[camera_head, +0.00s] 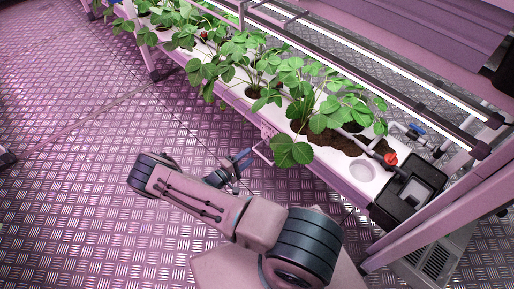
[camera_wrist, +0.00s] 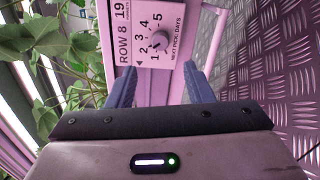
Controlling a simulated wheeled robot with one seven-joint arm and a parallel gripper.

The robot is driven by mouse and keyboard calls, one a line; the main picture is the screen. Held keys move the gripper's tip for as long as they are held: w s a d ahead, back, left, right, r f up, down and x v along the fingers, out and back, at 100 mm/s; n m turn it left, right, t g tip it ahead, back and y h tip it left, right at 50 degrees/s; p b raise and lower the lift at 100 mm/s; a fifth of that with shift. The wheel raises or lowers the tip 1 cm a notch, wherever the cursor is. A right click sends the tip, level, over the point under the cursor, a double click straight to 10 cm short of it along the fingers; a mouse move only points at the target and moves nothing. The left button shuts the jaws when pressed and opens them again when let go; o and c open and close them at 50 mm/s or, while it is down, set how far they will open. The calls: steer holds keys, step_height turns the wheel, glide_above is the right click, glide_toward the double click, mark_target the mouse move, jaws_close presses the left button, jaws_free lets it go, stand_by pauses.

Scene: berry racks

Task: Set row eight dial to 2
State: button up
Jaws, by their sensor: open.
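The plate appears rotated in the wrist view. I cannot tell which number the knob points to. My gripper (camera_wrist: 160,86) is open and empty, its two blue-grey fingers apart, with the dial ahead roughly between their lines. No contact with the knob shows. In the head view my gripper (camera_head: 238,162) is beside the front of the planter; the dial cannot be made out there.
A long white planter trough (camera_head: 314,160) with several leafy strawberry plants (camera_head: 288,84) runs diagonally. Leaves (camera_wrist: 68,50) hang close to the left of my gripper in the wrist view. The metal floor (camera_head: 70,190) is clear.

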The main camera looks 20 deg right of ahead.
steer(key=v, duration=0.4)
steer(key=shift+a, duration=0.1)
stand_by(0.4)
steer(key=s+r+m+g+y+p, duration=0.25)
steer(key=r+p, duration=0.25)
steer(key=r, duration=0.8)
steer(key=s+r+m+g+y+p, duration=0.1)
steer(key=r+m+g+y+p, duration=0.25)
steer(key=r, duration=1.05)
steer(key=s+r+g+y+p, duration=0.1)
steer(key=r+g+y+p, duration=0.2)
steer(key=r+p, duration=0.7)
steer(key=s+r+t+y+p, duration=0.2)
steer(key=s+r+p, duration=0.2)
steer(key=r, duration=0.8)
steer(key=s+a+r+t+y+p, duration=0.1)
steer(key=s+r+y+p, duration=0.2)
steer(key=r, duration=1)
steer(key=s+a+r+t+y+p, duration=0.1)
steer(key=s+r+t+y+p, duration=0.1)
steer(key=s+r+p, duration=0.3)
steer(key=s+r+y, duration=0.1)
steer(key=s+r, duration=0.3)
steer(key=r, duration=0.3)
steer(key=shift+r+t+p, duration=0.3)
